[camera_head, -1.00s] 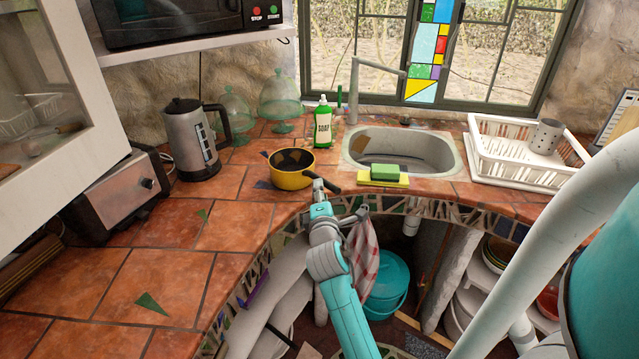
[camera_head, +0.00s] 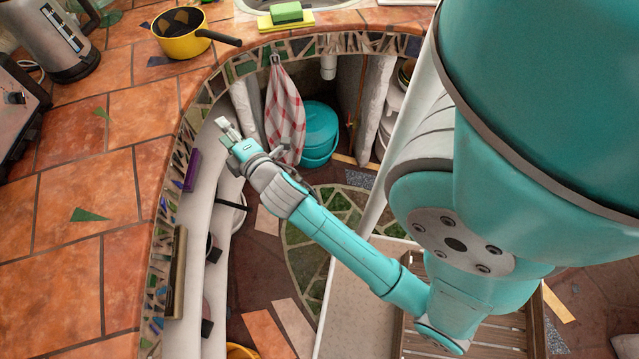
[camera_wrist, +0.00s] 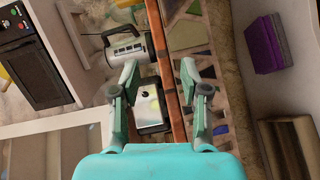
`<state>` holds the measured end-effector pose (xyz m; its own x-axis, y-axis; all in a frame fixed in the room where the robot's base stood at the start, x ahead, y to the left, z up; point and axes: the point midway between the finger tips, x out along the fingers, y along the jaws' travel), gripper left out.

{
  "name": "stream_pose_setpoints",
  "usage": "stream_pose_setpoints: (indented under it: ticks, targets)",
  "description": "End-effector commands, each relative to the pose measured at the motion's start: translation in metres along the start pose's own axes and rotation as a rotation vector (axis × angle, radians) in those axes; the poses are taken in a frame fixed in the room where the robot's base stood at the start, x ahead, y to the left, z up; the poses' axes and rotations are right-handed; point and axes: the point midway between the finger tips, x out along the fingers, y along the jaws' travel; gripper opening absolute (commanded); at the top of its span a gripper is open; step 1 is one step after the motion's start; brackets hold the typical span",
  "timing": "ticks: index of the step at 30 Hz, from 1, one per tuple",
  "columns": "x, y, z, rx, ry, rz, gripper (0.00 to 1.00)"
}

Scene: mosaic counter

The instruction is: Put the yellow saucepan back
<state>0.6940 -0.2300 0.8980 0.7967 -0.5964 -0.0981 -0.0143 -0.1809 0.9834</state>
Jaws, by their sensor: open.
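The yellow saucepan (camera_head: 182,42) stands upright on the terracotta-tiled counter (camera_head: 110,220) at the upper left of the head view. Its dark handle points right, toward the counter's curved edge. My gripper (camera_head: 228,130) is open and empty, in front of the counter edge, below the saucepan in the picture and apart from it. In the wrist view my open gripper (camera_wrist: 158,75) has nothing between its fingertips that it touches. The saucepan is not visible in the wrist view.
A kettle (camera_head: 55,35) stands left of the saucepan; the toaster (camera_wrist: 150,105) shows in the wrist view. A green and yellow sponge pair (camera_head: 286,15) lies near the sink. A checked towel (camera_head: 284,115) and teal bucket (camera_head: 320,132) are below the counter. Front counter tiles are mostly clear.

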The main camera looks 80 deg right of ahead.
Motion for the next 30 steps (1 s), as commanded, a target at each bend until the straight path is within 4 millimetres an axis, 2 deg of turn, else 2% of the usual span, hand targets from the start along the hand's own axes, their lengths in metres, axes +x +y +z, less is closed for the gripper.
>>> stream_pose_setpoints:
  ticks: [1,6,13,18,24,27,30]
  targets:
    - [-0.022,-0.017,-0.009,0.057,0.044,-0.031,0.45]
    - [-0.088,-0.052,-0.032,0.273,0.168,-0.121,0.45]
    - [-0.181,-0.077,-0.045,0.574,0.282,-0.27,0.45]
    - [-0.246,-0.08,-0.043,0.798,0.325,-0.391,0.45]
    - [-0.309,-0.068,-0.03,1.045,0.331,-0.529,0.45]
    - [-0.33,-0.06,-0.024,1.14,0.321,-0.58,0.45]
    - [-0.343,-0.054,-0.019,1.203,0.312,-0.612,0.45]
